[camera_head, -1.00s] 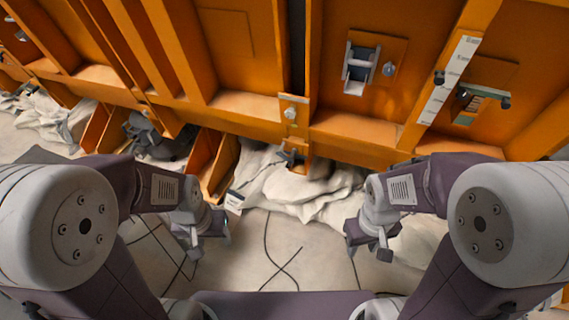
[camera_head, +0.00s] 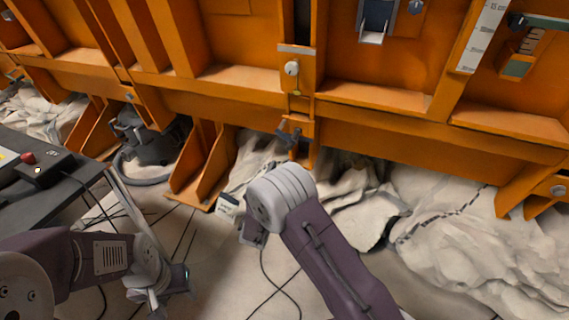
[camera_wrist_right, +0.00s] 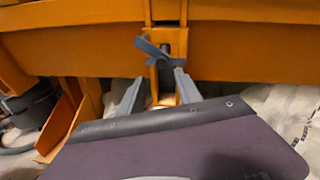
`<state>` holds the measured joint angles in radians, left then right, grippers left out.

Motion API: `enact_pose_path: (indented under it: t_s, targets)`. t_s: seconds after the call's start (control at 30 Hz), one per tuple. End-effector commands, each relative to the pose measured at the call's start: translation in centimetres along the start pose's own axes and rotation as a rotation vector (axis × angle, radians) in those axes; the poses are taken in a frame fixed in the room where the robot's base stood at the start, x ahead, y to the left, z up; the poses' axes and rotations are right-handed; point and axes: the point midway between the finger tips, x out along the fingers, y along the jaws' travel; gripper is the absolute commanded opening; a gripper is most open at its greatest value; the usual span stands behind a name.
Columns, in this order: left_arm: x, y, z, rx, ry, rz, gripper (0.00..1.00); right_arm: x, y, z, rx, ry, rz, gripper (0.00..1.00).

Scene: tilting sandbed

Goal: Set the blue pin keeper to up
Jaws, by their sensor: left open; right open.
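The blue pin keeper (camera_head: 290,137) is a small dark blue-grey lever on an orange bracket below the panel's lower beam, near the middle of the head view. In the right wrist view the keeper (camera_wrist_right: 153,49) lies crosswise, sloping down to the right. My right gripper (camera_wrist_right: 159,76) is open, its two grey fingers pointing at the bracket, with the keeper just beyond the fingertips. I see no contact. In the head view my right wrist hides most of that gripper. My left gripper (camera_head: 160,292) is open at the lower left, far from the keeper.
A round silver knob (camera_head: 292,69) sits on the orange post above the keeper. Crumpled pale sheeting (camera_head: 470,225) lies under the beam. A dark table (camera_head: 50,190) with a red-button box (camera_head: 42,168) is at left. Orange gusset plates (camera_head: 198,165) stand left of the bracket.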

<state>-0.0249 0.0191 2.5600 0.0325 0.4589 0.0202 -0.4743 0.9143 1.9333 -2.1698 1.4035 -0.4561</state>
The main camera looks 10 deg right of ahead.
Motion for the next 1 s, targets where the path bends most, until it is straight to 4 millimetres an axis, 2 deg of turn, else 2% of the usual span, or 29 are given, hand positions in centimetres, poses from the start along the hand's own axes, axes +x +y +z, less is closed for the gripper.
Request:
enact_pose_path:
  t_s: [0.17,0.4,0.5,0.63,0.87,0.9,1.0]
  targets:
    - [0.3,0.0,0.0,0.0,0.001,0.0,0.55,1.3,-0.2,0.0,0.004,0.002,-0.005,0.41]
    - [1.8,0.0,0.2,0.0,0.0,0.0,0.55,6.3,-0.2,-0.1,0.005,0.0,-0.006,0.41]
    - [2.2,0.0,0.2,0.0,0.0,0.0,0.55,7.9,-0.2,0.0,0.004,0.001,-0.006,0.41]
    - [2.4,-0.1,0.2,0.0,0.0,0.0,0.55,8.9,-0.2,0.1,0.002,0.002,-0.003,0.41]
    - [2.3,-0.1,0.2,0.0,0.0,0.0,0.55,9.1,-0.2,0.2,0.001,0.003,-0.002,0.41]
    - [2.3,-0.1,0.2,0.0,0.0,0.0,0.55,9.1,-0.2,0.2,0.002,0.002,-0.003,0.38]
    - [2.3,-0.1,0.2,0.0,0.0,0.0,0.55,9.1,-0.2,0.2,0.002,0.003,-0.003,0.1]
